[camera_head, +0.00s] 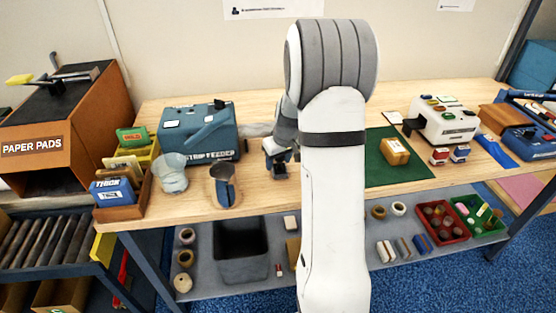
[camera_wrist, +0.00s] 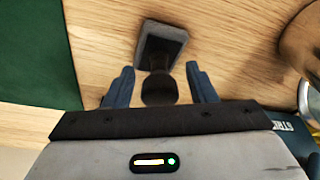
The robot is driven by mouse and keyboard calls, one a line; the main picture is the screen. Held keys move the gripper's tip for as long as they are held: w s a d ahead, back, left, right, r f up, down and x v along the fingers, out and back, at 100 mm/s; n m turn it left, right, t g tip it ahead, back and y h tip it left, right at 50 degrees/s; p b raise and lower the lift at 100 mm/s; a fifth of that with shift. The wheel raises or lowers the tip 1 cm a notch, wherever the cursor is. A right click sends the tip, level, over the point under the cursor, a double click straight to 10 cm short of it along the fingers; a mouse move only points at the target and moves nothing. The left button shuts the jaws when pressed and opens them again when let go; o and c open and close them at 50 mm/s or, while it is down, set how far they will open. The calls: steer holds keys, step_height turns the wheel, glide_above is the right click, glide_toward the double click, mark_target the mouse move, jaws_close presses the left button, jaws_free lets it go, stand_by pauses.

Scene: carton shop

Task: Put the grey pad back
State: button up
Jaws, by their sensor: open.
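A grey rectangular pad-like block (camera_wrist: 163,42) with a dark centre panel stands on the wooden table in the wrist view. A dark round knob (camera_wrist: 158,90) joins it and lies between my fingertips. My gripper (camera_wrist: 161,84) is open, with one blue finger on each side of the knob. Gaps show on both sides, so I see no grip. In the head view my gripper (camera_head: 278,150) is low over the middle of the table, left of my arm. The block there is small, dark and mostly hidden by the gripper.
A green mat (camera_head: 405,172) with a tan box (camera_head: 395,151) lies to the right. A blue strip feeder (camera_head: 198,133), a clear cup (camera_head: 172,173) and a dark metal holder (camera_head: 223,184) stand to the left. An orange paper-pads box (camera_head: 45,140) stands at far left.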

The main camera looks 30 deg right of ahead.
mark_target(284, 174)
steer(key=shift+r, duration=0.1)
steer(key=v, duration=1.2)
steer(key=s+a, duration=0.8)
steer(key=s, duration=0.3)
steer(key=s+a+r+m, duration=0.1)
steer(key=s+a, duration=0.7)
steer(key=s, duration=0.4)
steer(key=shift+s+a+r, duration=0.25)
steer(key=shift+c, duration=0.4)
